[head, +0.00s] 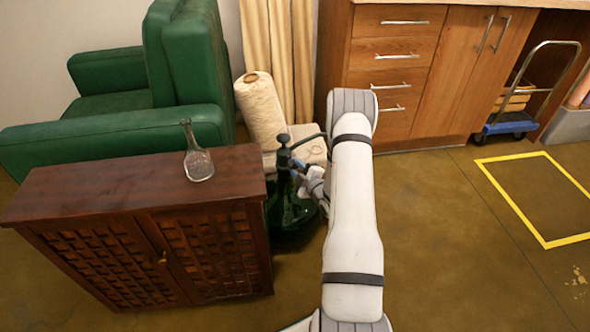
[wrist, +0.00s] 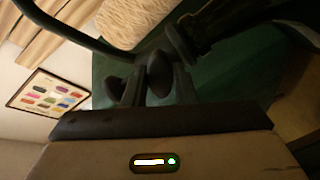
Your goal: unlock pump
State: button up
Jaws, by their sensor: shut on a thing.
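The pump is a dark green vessel (head: 288,212) standing on the floor between the wooden cabinet and my arm. It has a dark pump head (head: 284,152) with a knob on top and a thin hose running right. My gripper (head: 299,174) is at the pump's upper right side, just below the head. In the wrist view, my gripper (wrist: 150,82) is shut on a dark part of the pump; exactly which part is hard to tell. The green body (wrist: 250,70) shows behind, with the dark hose (wrist: 70,35) curving at upper left.
The wooden cabinet (head: 130,185), with a glass decanter (head: 198,158) on top, stands close left of the pump. A cream roll (head: 260,110) is behind it, near a green armchair (head: 110,125). Wooden drawers (head: 392,65) stand behind my arm.

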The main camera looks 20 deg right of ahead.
jog(key=m, duration=0.6)
jog(key=shift+d+g, duration=0.1)
jog(key=shift+g, duration=0.2)
jog(key=m, duration=0.2)
jog(key=m+y, duration=0.1)
jog(key=m, duration=0.1)
jog(key=shift+m+y, duration=0.3)
jog(key=o, duration=1)
jog(key=p+v, duration=0.2)
jog(key=v, duration=0.5)
jog(key=shift+s+d+r, duration=0.1)
jog(key=shift+s+r, duration=0.1)
jog(key=shift+s, duration=0.1)
